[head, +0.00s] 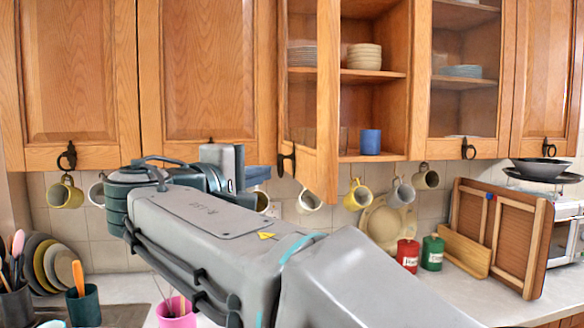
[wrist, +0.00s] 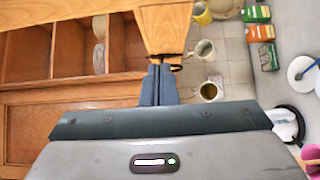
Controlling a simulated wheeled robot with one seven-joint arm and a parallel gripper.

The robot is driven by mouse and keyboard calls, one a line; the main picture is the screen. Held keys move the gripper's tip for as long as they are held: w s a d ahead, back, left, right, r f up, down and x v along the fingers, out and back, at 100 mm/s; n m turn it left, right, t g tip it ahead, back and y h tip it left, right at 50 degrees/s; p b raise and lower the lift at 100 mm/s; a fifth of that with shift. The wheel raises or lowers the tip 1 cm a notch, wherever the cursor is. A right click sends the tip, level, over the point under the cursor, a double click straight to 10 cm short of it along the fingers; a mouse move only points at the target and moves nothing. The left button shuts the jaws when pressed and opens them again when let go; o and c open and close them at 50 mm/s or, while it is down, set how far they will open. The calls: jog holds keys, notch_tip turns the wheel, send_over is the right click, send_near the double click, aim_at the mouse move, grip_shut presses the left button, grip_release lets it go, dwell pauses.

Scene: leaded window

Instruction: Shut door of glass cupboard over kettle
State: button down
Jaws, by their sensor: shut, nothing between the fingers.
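A white object with a black handle (wrist: 285,122), possibly the kettle, shows at the wrist view's right.
The open cupboard holds stacked bowls (head: 364,56) and a blue cup (head: 371,141). Several mugs (head: 357,194) hang below the cupboards. Red (head: 408,254) and green (head: 432,252) canisters stand on the counter. A closed glass door (head: 460,80) is to the right.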

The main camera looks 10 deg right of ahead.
aim_at(310, 166)
jog(key=w+d, duration=0.1)
jog(key=d, duration=0.1)
jog(key=w+d+p, duration=0.1)
jog(key=d, duration=0.2)
jog(key=w+d+p, duration=0.1)
jog(key=d, duration=0.1)
jog(key=shift+w+d+r, duration=0.1)
jog(key=shift+w+d, duration=0.05)
jog(key=shift+w, duration=0.2)
jog(key=shift+w+d, duration=0.15)
jog(key=shift+d, duration=0.15)
